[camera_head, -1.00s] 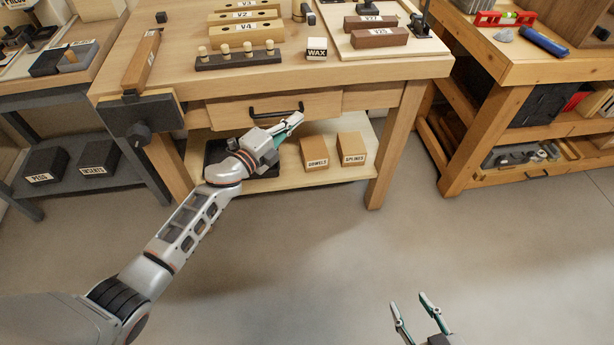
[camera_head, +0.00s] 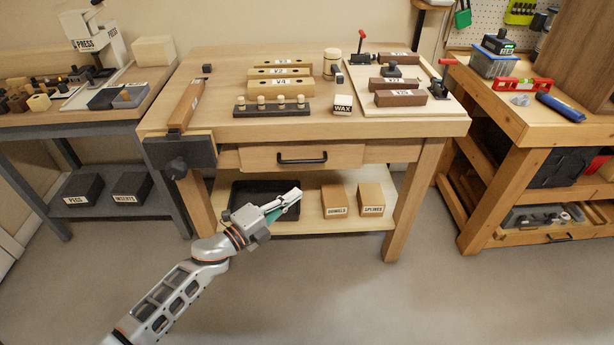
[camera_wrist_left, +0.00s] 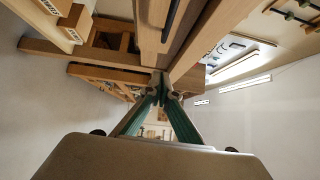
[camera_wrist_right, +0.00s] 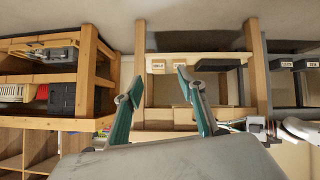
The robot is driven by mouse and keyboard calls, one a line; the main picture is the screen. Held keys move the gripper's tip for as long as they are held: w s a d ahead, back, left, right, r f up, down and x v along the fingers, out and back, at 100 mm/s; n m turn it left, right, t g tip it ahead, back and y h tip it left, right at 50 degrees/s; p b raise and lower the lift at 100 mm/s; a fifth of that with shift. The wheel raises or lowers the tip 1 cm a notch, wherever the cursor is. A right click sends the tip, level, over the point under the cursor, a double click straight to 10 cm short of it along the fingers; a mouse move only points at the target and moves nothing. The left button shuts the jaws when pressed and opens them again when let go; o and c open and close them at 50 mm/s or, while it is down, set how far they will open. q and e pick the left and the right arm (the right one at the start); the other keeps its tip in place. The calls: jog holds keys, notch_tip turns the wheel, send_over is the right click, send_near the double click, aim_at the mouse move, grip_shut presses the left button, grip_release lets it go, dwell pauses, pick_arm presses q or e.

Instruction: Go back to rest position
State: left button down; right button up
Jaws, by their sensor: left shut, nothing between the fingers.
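My left gripper (camera_head: 285,203) is in front of the middle bench in the head view, below the drawer (camera_head: 302,157) and apart from its black handle. Its fingers are together and hold nothing. The left wrist view also shows the closed fingertips (camera_wrist_left: 160,86), with the drawer front and handle close by at the top. My right gripper is out of the head view. In the right wrist view, my right gripper (camera_wrist_right: 154,90) has its two fingers spread with nothing between them, facing the bench from a distance.
The wooden bench (camera_head: 215,128) carries V-labelled blocks, a wax box (camera_head: 342,105) and a vise (camera_head: 180,152). Its lower shelf holds a black tray (camera_head: 262,197) and two labelled boxes. A grey table stands left, another wooden bench right. The floor in front is clear.

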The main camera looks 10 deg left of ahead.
pick_arm(q)
jog(key=s+a+f+n+g+y+p, duration=0.1)
jog(key=s+f+n+g+y+p, duration=0.1)
jog(key=s+n, duration=0.8)
jog(key=s+a+f+n+g+y+p, duration=0.1)
jog(key=s+f+n+y+p, duration=0.4)
jog(key=s, duration=1.8)
jog(key=f+n+g+p, duration=0.1)
jog(key=n+p, duration=0.1)
jog(key=n, duration=0.3)
jog(key=shift+s+a+f+n+g, duration=0.2)
jog(key=shift+s+a+n+g, duration=0.1)
jog(key=shift+s+a+g, duration=0.1)
pick_arm(e)
jog(key=shift+m, duration=0.4)
jog(key=r, duration=0.1)
jog(key=s+r, duration=0.1)
jog(key=r, duration=0.1)
jog(key=a+r, duration=0.1)
jog(key=r, duration=0.1)
jog(key=shift+s, duration=0.15)
jog(key=shift+w+r, duration=0.25)
jog(key=shift+r, duration=0.1)
